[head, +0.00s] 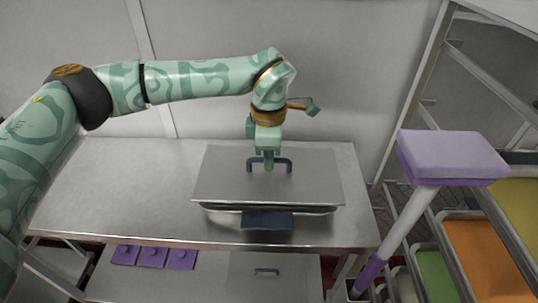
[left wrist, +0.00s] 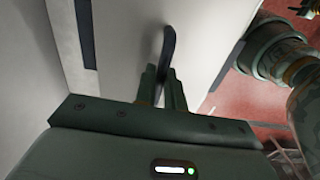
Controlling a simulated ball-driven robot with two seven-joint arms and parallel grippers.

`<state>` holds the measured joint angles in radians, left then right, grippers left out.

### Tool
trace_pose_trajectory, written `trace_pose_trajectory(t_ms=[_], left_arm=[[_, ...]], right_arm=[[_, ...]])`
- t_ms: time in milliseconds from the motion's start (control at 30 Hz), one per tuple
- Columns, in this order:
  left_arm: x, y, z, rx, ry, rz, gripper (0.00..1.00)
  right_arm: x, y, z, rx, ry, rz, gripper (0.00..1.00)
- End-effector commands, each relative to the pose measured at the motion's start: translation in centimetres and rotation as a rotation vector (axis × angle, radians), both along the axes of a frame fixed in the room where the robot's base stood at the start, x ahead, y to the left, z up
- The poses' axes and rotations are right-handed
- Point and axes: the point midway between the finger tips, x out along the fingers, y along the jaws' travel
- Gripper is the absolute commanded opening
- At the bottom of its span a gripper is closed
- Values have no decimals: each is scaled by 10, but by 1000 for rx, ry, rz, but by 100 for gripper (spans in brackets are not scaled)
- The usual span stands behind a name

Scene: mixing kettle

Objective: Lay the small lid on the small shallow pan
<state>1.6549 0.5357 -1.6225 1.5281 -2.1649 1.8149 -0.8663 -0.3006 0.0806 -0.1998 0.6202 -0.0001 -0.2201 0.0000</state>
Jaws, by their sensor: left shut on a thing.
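The small lid (head: 225,180) is a flat grey rectangular plate with a dark bar handle (head: 285,162). My left gripper (head: 268,163) points down and is shut on that handle; the wrist view also shows the fingers (left wrist: 162,88) around the dark handle (left wrist: 167,48). The small shallow pan (head: 315,210) is under the lid on the steel table, with its rim showing along the lid's near edge and a dark blue handle (head: 268,220) facing front. Most of the pan is hidden by the lid. I cannot tell whether the lid touches the rim.
The steel table (head: 110,190) is clear to the left. The lower shelf holds several purple pieces (head: 152,257) and another lidded grey item (head: 290,285). At the right are a purple-headed pole (head: 450,158) and a rack with coloured trays (head: 475,250). A wall stands behind.

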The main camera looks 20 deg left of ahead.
Motion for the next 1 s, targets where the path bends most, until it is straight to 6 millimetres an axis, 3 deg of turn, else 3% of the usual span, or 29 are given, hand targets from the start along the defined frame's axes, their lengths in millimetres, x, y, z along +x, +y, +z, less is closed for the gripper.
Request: trace_pose_trajectory(t_ms=[600,1000], left_arm=[[0,0,-21,-1,0,0,0],[0,0,-22,-1,-1,0,0]], right_arm=[[-2,2,-6,3,4,-1,36],[-2,1,-6,2,4,0,36]])
